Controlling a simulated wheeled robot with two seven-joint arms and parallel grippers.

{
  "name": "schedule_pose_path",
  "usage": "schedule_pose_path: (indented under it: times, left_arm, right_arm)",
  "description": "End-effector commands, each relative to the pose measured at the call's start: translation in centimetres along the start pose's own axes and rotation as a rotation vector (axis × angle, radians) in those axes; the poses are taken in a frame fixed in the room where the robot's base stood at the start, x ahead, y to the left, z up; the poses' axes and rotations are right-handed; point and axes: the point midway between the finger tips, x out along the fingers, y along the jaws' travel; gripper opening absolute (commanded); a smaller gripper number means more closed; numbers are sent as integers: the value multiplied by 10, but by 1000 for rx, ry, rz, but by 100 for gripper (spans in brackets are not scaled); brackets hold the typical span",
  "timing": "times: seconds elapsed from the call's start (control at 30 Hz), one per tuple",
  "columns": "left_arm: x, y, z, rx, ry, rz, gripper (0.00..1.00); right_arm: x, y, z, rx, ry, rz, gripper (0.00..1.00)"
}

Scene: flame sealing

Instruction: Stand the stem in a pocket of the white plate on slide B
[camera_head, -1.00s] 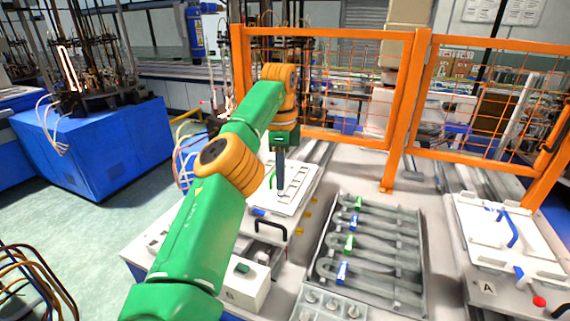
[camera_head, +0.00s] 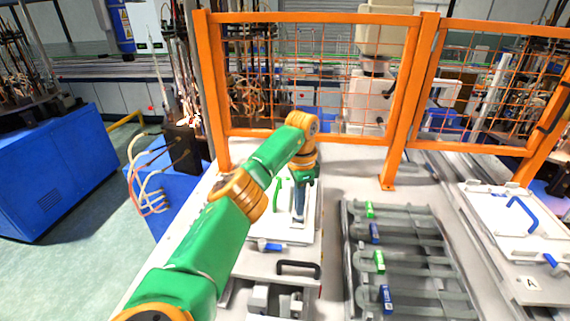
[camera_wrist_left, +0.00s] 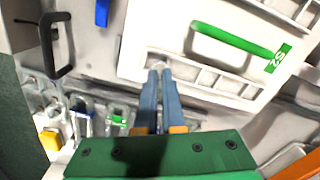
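My left gripper (camera_head: 299,217) points down over the white plate (camera_head: 312,225) of the left slide. In the left wrist view its blue fingers (camera_wrist_left: 160,73) are close together, with a small pale, glassy shape, seemingly the stem (camera_wrist_left: 158,66), at their tips. Most of the stem is hidden, and I cannot tell whether it touches the plate. No slide B letter is readable now. My right gripper is not in view.
Slide A (camera_head: 512,240), with a blue bent piece, is at the far right. An orange mesh fence (camera_head: 310,20) borders the back. A black handle (camera_head: 298,266) stands at the slide's front.

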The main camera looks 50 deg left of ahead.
Motion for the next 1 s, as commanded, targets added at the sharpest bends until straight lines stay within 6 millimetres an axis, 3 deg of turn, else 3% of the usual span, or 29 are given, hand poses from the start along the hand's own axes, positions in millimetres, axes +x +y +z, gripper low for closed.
schedule_pose_path:
  times: [0.1, 0.53, 0.6, 0.67, 1.0]
  left_arm:
    - [13, 4, -7, -3, 0, 2, 0]
    - [20, 4, -6, -3, -1, 1, 0]
    - [19, 4, -7, -3, 0, 0, 22]
    - [19, 4, -7, -3, 0, 1, 36]
    - [16, 4, -7, -2, 1, 0, 36]
  right_arm:
    - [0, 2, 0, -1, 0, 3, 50]
    - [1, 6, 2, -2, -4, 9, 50]
    - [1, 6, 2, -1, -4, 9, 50]
    - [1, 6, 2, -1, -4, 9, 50]
    - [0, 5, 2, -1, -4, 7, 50]
